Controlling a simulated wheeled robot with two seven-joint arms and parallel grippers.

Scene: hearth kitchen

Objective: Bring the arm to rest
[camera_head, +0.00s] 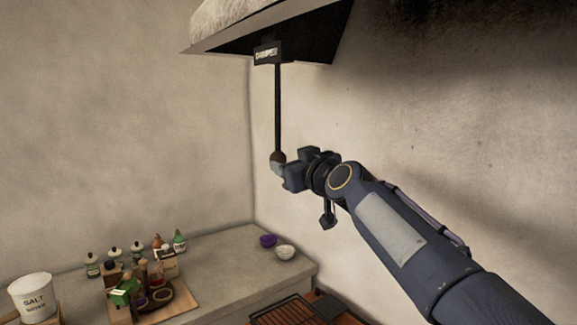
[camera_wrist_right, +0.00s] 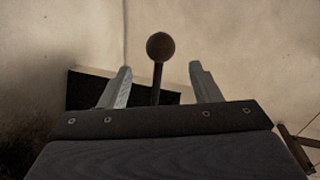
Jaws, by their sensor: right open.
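My right gripper (camera_head: 278,168) is raised in front of the wall in the head view, beside the knob at the lower end of a hanging rod. In the right wrist view its two fingers (camera_wrist_right: 160,86) stand apart, and the brown round knob (camera_wrist_right: 160,46) on its dark rod shows between and beyond them. I cannot tell whether a finger touches the knob. In the head view the knob (camera_head: 278,157) is partly hidden by the gripper. The rod (camera_head: 278,110) hangs from a small labelled plate (camera_head: 267,53) under the hood. My left gripper is not in view.
The hood (camera_head: 235,25) overhangs above my right arm. Below is a counter (camera_head: 225,255) with several bottles, a wooden board (camera_head: 180,300), a purple bowl (camera_head: 268,240) and a white bowl (camera_head: 285,252). A salt crock (camera_head: 33,298) stands at left. A dark grate (camera_head: 285,312) lies at the bottom.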

